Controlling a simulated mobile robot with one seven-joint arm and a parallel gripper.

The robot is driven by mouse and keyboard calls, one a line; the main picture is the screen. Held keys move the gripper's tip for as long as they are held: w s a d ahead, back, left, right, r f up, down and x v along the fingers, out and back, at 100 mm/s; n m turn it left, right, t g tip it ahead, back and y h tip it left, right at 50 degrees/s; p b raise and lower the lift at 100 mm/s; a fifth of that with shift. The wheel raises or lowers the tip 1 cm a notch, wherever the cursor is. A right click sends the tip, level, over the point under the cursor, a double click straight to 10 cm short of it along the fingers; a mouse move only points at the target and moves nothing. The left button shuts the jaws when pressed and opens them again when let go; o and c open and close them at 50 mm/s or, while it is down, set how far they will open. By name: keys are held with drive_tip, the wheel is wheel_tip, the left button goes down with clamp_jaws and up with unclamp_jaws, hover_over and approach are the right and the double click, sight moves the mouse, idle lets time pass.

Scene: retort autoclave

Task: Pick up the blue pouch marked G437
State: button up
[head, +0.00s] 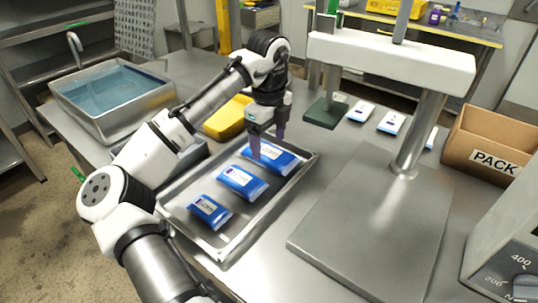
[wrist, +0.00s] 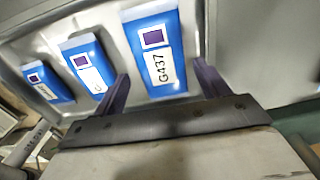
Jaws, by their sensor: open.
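The blue pouch marked G437 (wrist: 150,30) has a white label with a purple square. In the head view it is the farthest of the blue pouches, this pouch (head: 281,163) lying flat in the metal tray (head: 222,243). My gripper (head: 268,148) points down over it, fingers apart. In the wrist view my gripper (wrist: 160,68) is open and empty, with one purple finger on each side of the pouch's near end. I cannot tell whether the fingers touch it or how high they are above it.
Two more blue pouches, a middle one (head: 243,181) and a near one (head: 209,210), lie in the same tray. A yellow bin (head: 226,118), a water basin (head: 113,100), a press-like frame (head: 390,55) and a PACK box (head: 492,143) stand around it.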

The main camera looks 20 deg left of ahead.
sight(269, 151)
drive_tip(key=shift+f, duration=1.6)
drive_tip(key=shift+c, duration=0.3)
drive_tip(key=c, duration=0.7)
drive_tip(key=shift+c, duration=0.3)
drive_tip(key=shift+w+r, duration=0.1)
drive_tip(key=shift+r, duration=0.05)
